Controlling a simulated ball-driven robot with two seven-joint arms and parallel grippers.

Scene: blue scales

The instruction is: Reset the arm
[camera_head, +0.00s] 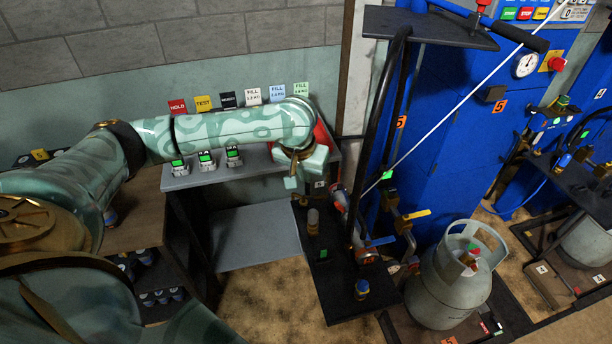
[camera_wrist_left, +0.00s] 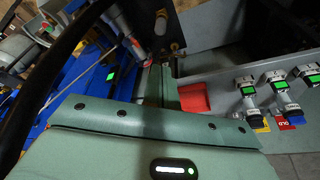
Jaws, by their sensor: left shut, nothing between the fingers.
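My left arm (camera_head: 230,132) reaches in from the left, patterned pale green, and bends down at its wrist. My left gripper (camera_head: 292,184) hangs over the gap between the grey shelf (camera_head: 255,166) and the black scale stand (camera_head: 345,285). It is shut and empty. In the left wrist view its green fingers (camera_wrist_left: 161,87) lie close together beside a red object (camera_wrist_left: 194,98). My right gripper is not in view.
Small devices with green screens (camera_head: 205,160) stand on the shelf below coloured cards (camera_head: 203,103). A grey gas cylinder (camera_head: 450,285) stands right of the stand, before a blue cabinet (camera_head: 430,160).

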